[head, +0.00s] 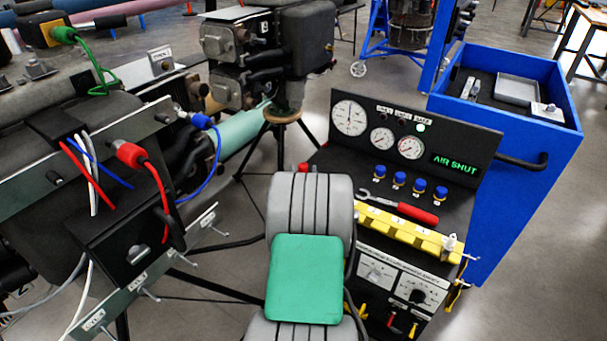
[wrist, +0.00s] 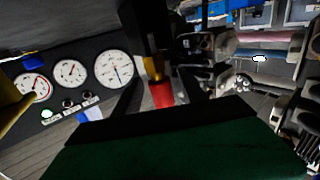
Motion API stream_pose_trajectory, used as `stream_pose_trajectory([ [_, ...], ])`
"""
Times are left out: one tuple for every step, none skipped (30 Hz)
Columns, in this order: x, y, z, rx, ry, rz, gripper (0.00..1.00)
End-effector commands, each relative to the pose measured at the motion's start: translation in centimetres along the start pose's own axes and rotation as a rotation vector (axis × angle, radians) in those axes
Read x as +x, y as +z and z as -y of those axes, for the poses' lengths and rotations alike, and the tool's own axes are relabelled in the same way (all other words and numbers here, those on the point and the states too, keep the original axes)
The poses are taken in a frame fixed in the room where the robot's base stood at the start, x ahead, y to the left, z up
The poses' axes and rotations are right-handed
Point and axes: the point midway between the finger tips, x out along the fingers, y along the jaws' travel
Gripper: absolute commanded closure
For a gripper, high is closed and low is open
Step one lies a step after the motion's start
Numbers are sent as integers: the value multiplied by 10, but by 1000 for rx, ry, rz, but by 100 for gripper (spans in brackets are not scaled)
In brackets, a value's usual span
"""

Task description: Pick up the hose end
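A red end piece with a yellow part (wrist: 161,94) shows in the middle of the wrist view, in front of a dark upright shape; I take it for the hose end. My gripper's dark fingers (wrist: 160,88) lie to its left and right. I cannot tell whether they touch it. In the head view my grey arm with its green pad hides the gripper; only a small red bit (head: 303,167) shows just above the arm. Another red hose end (head: 128,154) sits at the left panel, with a blue one (head: 201,121) beside it and a green one (head: 63,34) farther back.
A black gauge console (head: 465,140) reading "AIR SHUT" stands right of my arm, with a red-handled wrench (head: 410,209) and a yellow strip (head: 405,228) on it. A blue cart (head: 520,165) stands behind it. Tripod legs (head: 281,150) stand behind my arm. Open floor lies at far right.

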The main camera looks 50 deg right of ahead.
Motion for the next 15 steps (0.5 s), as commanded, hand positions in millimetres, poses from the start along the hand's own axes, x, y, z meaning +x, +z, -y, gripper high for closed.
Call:
stream_pose_trajectory([
  [0, 0, 0, 0, -1, 0, 56],
  [0, 0, 0, 0, -1, 0, 58],
  [0, 0, 0, 0, -1, 0, 62],
  [0, 0, 0, 0, -1, 0, 64],
  [0, 0, 0, 0, -1, 0, 67],
  [0, 0, 0, 0, -1, 0, 70],
  [0, 0, 0, 0, -1, 0, 72],
  [0, 0, 0, 0, -1, 0, 75],
  [0, 0, 0, 0, -1, 0, 78],
  [0, 0, 0, 0, -1, 1, 81],
  [0, 0, 0, 0, -1, 1, 83],
  [0, 0, 0, 0, -1, 1, 86],
  [0, 0, 0, 0, -1, 1, 89],
  [0, 0, 0, 0, -1, 1, 91],
  [0, 0, 0, 0, -1, 1, 94],
])
